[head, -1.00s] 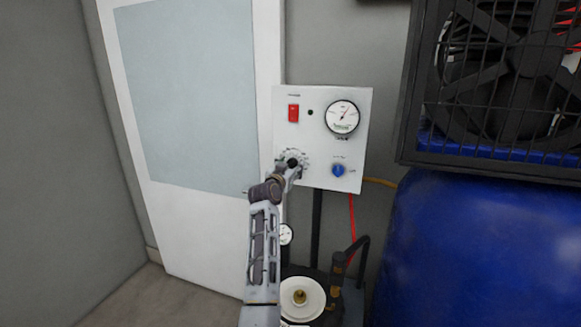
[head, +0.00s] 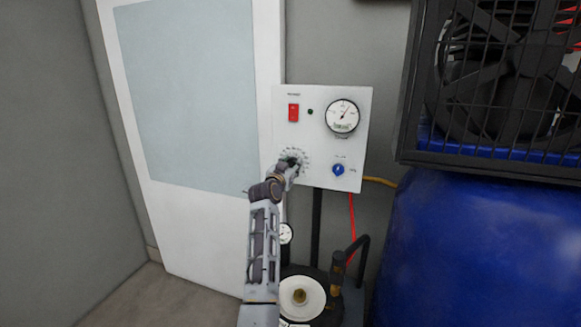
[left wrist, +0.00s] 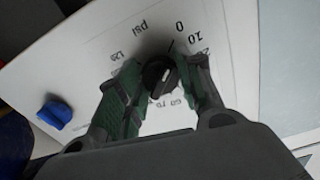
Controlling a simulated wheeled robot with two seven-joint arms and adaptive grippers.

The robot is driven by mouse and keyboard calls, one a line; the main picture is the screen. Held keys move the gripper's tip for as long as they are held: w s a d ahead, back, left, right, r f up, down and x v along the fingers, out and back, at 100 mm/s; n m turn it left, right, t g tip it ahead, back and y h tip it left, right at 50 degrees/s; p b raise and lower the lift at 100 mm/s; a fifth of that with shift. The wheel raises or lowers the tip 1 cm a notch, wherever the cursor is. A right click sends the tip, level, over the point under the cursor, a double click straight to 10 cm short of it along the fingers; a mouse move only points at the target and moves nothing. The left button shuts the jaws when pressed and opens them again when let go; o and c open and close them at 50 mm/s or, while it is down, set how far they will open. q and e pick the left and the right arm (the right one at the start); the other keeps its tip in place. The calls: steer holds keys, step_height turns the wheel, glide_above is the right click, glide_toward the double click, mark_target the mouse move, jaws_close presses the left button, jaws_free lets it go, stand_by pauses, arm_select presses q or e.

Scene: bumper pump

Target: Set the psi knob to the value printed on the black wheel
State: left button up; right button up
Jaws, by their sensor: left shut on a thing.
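The psi knob is a black dial (left wrist: 157,78) on the white control panel (head: 355,100), with a printed number scale around it. In the left wrist view, 0 and 10 are at the upper right of the knob, and a short dark line lies near them. The knob's exact setting is hard to read. My left gripper (left wrist: 160,85) is shut on the psi knob, one finger on each side. In the head view the left gripper (head: 290,165) covers most of the knob. I cannot make out a black wheel with a printed value. My right gripper is not in view.
The panel also carries a red switch (head: 293,113), a round gauge (head: 342,116) and a blue knob (head: 338,170). A blue tank (head: 480,250) and a caged fan (head: 500,80) stand at right. A white disc (head: 313,296) lies below, and a white door is at left.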

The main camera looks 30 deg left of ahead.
arm_select(q)
steer(key=shift+m, duration=1.3)
steer(key=shift+a+m+p, duration=0.1)
steer(key=shift+m+p, duration=0.55)
steer(key=shift+m, duration=0.45)
steer(key=m+p, duration=0.3)
steer(key=m, duration=0.2)
steer(key=shift+m, duration=0.3)
steer(key=shift+m+p, duration=0.75)
steer(key=shift+m, duration=0.55)
steer(key=o, duration=1)
steer(key=shift+o, duration=0.2)
